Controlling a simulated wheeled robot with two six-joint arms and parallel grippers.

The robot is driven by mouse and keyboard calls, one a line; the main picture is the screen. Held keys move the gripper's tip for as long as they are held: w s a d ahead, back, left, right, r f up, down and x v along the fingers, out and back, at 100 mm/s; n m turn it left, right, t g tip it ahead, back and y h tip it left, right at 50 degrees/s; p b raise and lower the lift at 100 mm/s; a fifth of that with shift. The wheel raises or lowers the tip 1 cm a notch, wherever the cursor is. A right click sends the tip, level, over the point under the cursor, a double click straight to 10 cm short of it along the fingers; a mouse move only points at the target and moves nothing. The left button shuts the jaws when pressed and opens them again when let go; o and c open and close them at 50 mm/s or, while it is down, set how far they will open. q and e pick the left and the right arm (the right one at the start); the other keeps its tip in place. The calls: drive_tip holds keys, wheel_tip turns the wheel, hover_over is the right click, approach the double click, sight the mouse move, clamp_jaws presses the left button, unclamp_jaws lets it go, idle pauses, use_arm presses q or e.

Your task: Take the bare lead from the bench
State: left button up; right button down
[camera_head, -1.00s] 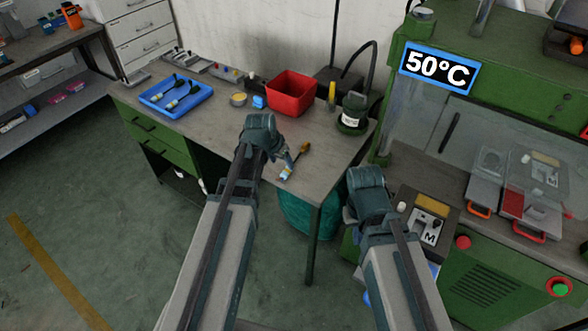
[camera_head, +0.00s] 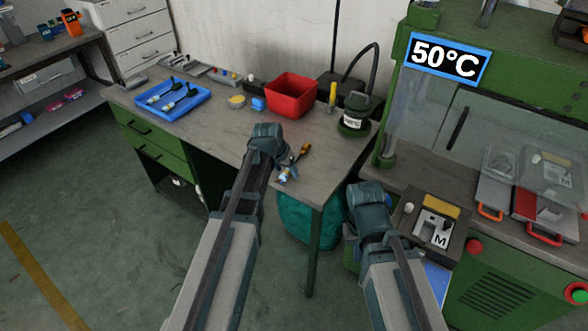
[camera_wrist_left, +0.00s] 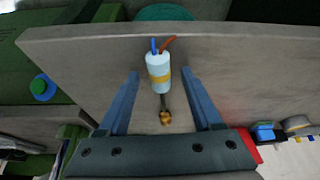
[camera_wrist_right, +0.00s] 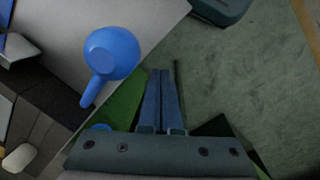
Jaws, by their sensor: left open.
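The bare lead (camera_wrist_left: 158,72) lies near the edge of the bench (camera_head: 330,165).
A blue tray (camera_head: 205,108) with leads, a red bin (camera_head: 291,95) and a dark green pot (camera_head: 353,118) stand farther back on the bench. The green press (camera_head: 395,120) stands at right. A blue rounded thing (camera_wrist_right: 112,52) is near my right gripper.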

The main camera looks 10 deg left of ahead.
use_arm(q)
clamp_jaws()
idle(0.3)
drive_tip(key=shift+r, duration=0.1)
drive_tip(key=shift+r+p, duration=0.7)
drive_tip(key=shift+p, duration=0.15)
drive_tip(key=r+p, duration=0.2)
drive_tip(key=shift+s+d+r+p, duration=0.1)
drive_tip(key=shift+s+r+p, duration=0.1)
drive_tip(key=shift+r+p, duration=0.15)
drive_tip(key=s+d, duration=1)
drive_tip(key=s, duration=0.1)
drive_tip(key=shift+s+d+r+p, duration=0.15)
drive_tip(key=shift+d+r+p, duration=0.2)
drive_tip(key=shift+d+r, duration=0.05)
